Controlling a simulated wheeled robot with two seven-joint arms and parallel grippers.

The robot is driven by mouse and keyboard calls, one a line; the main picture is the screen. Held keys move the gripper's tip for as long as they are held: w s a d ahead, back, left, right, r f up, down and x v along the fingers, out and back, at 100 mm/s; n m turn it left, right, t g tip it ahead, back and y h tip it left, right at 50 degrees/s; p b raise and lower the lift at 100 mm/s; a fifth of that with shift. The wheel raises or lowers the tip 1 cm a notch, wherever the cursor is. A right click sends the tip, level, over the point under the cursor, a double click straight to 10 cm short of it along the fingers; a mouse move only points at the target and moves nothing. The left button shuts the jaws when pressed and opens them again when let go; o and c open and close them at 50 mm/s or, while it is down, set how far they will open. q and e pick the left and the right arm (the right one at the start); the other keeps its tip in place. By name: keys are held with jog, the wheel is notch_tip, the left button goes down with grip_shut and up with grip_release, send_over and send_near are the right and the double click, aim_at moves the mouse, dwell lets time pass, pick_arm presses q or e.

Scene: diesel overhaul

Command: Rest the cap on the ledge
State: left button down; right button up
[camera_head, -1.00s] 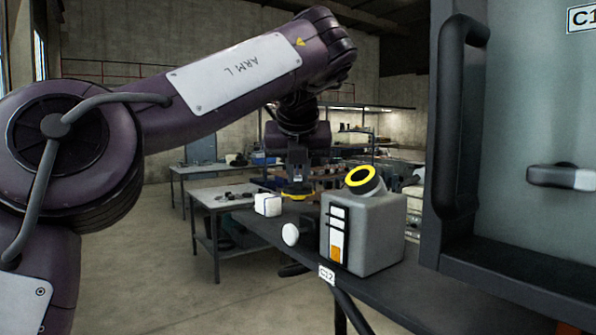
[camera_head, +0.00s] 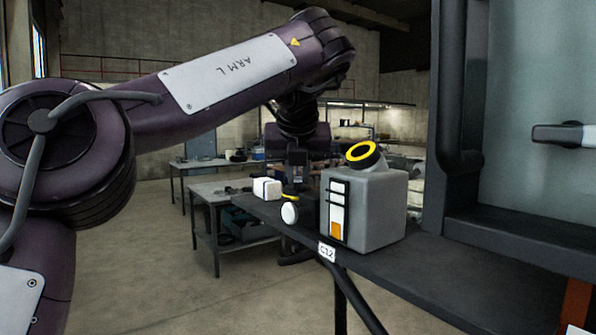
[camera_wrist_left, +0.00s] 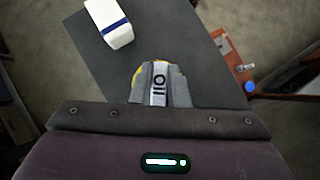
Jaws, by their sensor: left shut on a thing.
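The cap (camera_head: 290,196) shows as a thin yellow piece under my left gripper (camera_head: 296,188). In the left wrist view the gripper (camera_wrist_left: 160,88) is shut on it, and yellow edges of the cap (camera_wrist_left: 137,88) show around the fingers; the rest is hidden. The ledge (camera_head: 400,275) is a dark shelf labelled C12. The cap is low over its far left part, between a white box and a grey box. I cannot tell whether it touches the ledge. The ledge also shows below the gripper in the left wrist view (camera_wrist_left: 185,45). My right gripper is out of view.
The grey box (camera_head: 375,215) with a yellow-ringed neck (camera_head: 362,153) stands right of the gripper. The white blue-striped box (camera_head: 267,189) and a white disc (camera_head: 290,213) are close by. A cabinet with a handle (camera_head: 462,90) rises at right. Front ledge is clear.

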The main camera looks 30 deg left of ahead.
pick_arm(q)
jog(key=shift+f+b, duration=0.5)
jog(key=shift+f, duration=0.25)
jog(key=c, duration=1.3)
grip_release()
jog(key=shift+r, duration=0.1)
